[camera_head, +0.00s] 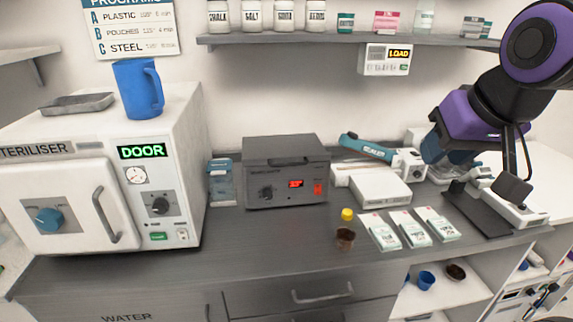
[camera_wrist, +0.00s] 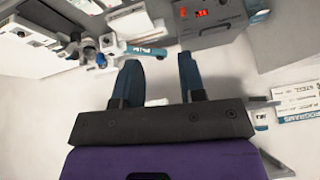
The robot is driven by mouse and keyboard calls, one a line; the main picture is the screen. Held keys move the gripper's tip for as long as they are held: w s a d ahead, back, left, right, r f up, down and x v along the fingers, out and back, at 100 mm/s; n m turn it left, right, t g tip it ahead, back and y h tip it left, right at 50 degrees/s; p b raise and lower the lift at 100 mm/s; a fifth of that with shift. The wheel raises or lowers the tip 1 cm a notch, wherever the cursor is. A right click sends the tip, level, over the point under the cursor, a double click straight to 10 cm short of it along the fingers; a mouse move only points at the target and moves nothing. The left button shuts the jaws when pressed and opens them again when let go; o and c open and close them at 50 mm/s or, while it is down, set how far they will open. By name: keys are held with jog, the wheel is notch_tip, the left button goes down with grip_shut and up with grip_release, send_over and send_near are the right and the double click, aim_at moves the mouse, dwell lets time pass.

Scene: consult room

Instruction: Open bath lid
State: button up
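The bath (camera_head: 287,176) is a dark grey box on the counter, with a red display and a knob on its front. Its flat lid (camera_head: 286,148) lies shut on top. In the wrist view the bath (camera_wrist: 222,33) shows at the top, past the fingers and turned about, with its red display visible. My gripper (camera_wrist: 158,62) has two blue fingers standing apart with nothing between them. In the head view my gripper (camera_head: 436,150) is in the air to the right of the bath, clear of it, with its fingertips hard to make out.
A white steriliser (camera_head: 170,150) with a blue jug (camera_head: 138,88) on top stands left of the bath. A sealer with a teal arm (camera_head: 367,147) and a white box (camera_head: 380,190) are to its right. A shelf (camera_head: 340,38) runs above.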

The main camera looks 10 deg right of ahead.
aim_at(290, 165)
jog(key=w+a+f+m+t+y, duration=0.15)
jog(key=w+a+f+m, duration=0.3)
jog(key=w, duration=0.55)
jog(key=w+a+f+m+t+y, duration=0.1)
jog(key=w+a+f+m+t, duration=0.2)
jog(key=w+a, duration=0.5)
jog(key=w+a+f+m+t+h, duration=0.1)
jog(key=w+a+f+m+t, duration=0.1)
jog(key=w+f+m, duration=0.3)
jog(key=w+a+f+m+t+h, duration=0.25)
jog(key=w+f+m, duration=0.2)
jog(key=f, duration=0.35)
jog(key=shift+y, duration=0.3)
jog(key=x, duration=1)
jog(key=shift+r, duration=0.2)
grip_shut()
